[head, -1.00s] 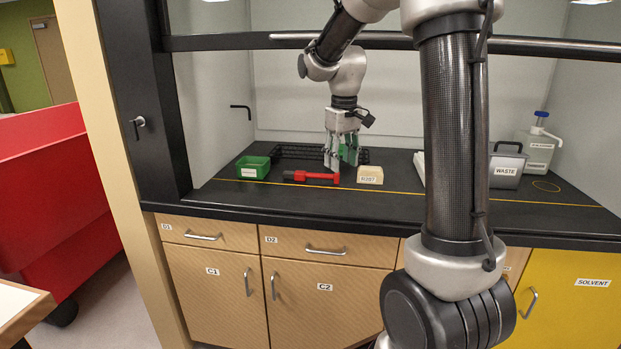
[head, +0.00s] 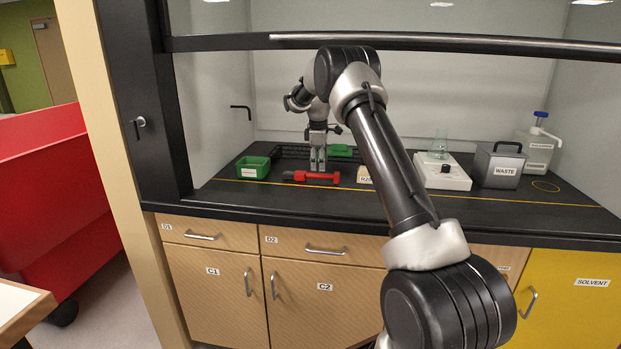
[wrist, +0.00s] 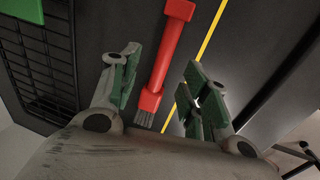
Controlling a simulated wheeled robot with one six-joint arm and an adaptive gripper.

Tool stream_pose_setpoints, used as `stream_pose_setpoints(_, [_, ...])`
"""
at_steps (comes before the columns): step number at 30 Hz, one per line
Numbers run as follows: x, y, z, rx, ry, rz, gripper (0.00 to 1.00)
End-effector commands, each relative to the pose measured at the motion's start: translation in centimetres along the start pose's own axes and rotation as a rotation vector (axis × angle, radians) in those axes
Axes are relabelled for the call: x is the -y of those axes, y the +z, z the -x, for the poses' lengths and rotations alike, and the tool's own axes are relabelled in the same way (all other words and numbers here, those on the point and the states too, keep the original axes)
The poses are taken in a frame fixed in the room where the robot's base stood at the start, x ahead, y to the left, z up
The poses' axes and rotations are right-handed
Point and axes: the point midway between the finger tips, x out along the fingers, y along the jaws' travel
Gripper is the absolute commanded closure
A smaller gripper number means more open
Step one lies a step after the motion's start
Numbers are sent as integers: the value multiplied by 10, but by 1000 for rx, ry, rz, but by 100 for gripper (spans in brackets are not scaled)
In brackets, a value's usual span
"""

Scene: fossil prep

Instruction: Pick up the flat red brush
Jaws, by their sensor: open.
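The flat red brush (head: 318,177) lies on the black worktop of the hood, near the yellow line. In the wrist view the brush (wrist: 165,55) shows a red handle and short grey bristles at its lower end. My gripper (head: 318,167) points down at the brush in the head view, just behind or above it. In the wrist view my gripper (wrist: 160,65) is open, with a green-padded finger on each side of the brush. The brush lies between the fingers in that picture, nearer the left one, and no grip on it shows. The height gap is hard to tell.
A green bin (head: 253,167) stands left of the brush. A black wire rack (head: 290,151) and another green item (head: 340,150) are behind.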

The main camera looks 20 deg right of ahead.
Motion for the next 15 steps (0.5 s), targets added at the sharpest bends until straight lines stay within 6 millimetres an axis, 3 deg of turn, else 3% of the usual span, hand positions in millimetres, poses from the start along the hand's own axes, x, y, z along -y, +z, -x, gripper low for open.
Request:
stream_pose_setpoints(12, [5, -4, -54, 1, -2, -3, 54])
stream_pose_setpoints(15, [4, -4, -59, 0, 0, -3, 54])
